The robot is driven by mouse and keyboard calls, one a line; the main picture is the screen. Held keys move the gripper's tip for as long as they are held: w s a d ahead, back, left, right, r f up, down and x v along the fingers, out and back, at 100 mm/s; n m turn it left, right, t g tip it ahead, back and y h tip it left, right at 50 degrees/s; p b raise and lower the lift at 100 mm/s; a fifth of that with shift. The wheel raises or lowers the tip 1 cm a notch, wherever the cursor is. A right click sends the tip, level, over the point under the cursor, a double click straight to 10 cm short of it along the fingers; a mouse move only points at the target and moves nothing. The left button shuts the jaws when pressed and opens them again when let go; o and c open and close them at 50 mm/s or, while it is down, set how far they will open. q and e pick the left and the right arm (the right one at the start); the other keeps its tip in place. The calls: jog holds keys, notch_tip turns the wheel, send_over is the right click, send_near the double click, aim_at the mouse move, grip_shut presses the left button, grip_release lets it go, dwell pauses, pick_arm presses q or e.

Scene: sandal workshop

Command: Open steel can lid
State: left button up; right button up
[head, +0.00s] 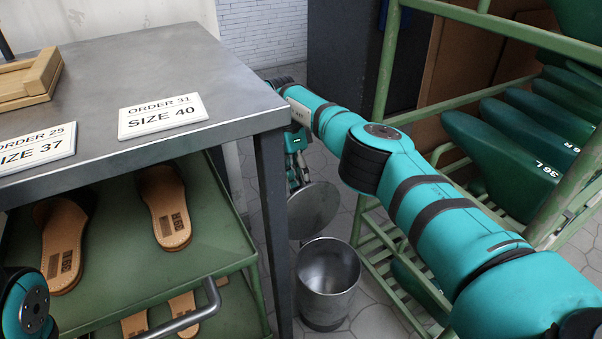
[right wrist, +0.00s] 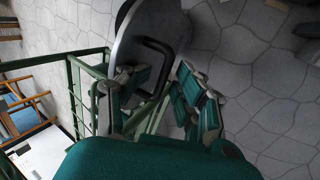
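The steel can (head: 327,285) stands on the floor right of the table leg, its mouth uncovered. Its round grey lid (head: 313,210) is tilted steeply up above the can's back rim; whether they join there is unclear. My right gripper (head: 297,172) is behind the lid, partly hidden by it. In the right wrist view the lid (right wrist: 128,45) shows its black loop handle (right wrist: 160,47). My right gripper's fingers (right wrist: 166,78) are spread, with the handle's bar near the left finger and a gap to the right one. My left gripper is out of view.
The grey table (head: 200,75) with size cards stands close on the left. A green shelf with sandals (head: 168,205) is under it. A green rack (head: 375,120) with dark green lasts (head: 500,160) stands at right. Little floor is free around the can.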

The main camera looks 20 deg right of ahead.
notch_tip(320, 180, up, 10)
jog(key=shift+f, duration=0.15)
dwell(0.4)
dwell(0.5)
